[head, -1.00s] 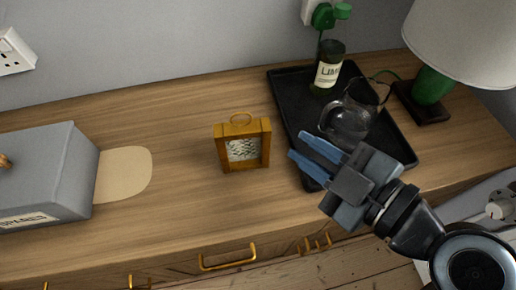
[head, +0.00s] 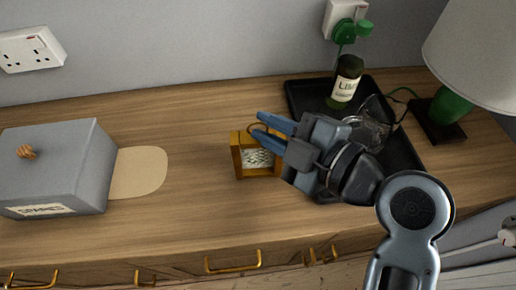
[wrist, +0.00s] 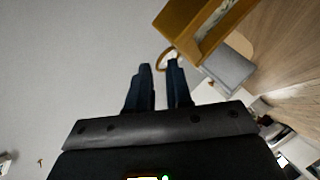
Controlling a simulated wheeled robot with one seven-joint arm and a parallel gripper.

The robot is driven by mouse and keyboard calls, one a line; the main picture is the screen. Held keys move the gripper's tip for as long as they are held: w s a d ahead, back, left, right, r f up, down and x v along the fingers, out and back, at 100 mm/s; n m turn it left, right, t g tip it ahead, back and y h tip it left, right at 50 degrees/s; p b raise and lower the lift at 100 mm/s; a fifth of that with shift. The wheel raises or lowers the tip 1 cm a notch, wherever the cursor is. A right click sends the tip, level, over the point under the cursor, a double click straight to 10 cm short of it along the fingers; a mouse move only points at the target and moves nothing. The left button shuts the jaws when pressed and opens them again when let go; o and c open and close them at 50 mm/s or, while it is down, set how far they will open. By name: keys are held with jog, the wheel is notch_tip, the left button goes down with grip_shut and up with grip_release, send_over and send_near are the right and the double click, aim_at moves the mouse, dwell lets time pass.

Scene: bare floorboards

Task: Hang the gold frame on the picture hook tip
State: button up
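The gold frame (head: 240,160) stands upright on the wooden sideboard, with a patterned picture and a thin ring on top. My gripper (head: 259,124) is at its top right, blue fingers apart around the ring's height, covering part of the frame. In the wrist view, the frame (wrist: 190,25) is at the upper right, and its ring (wrist: 160,62) lies by the fingertips of my gripper (wrist: 159,64). I cannot tell whether the ring is between the fingers. A tiny orange-brown thing (wrist: 41,162) on the wall may be the picture hook; the head view does not show it.
A black tray (head: 296,93) with a bottle (head: 345,82) and a glass jug (head: 372,122) is behind and right of my gripper. A lamp (head: 475,55) stands farther right. A grey box (head: 70,165) and a beige mat (head: 140,170) are left. Wood between mat and frame is clear.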

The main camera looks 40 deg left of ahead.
jog(key=shift+a, duration=0.15)
grip_shut()
dwell(1.4)
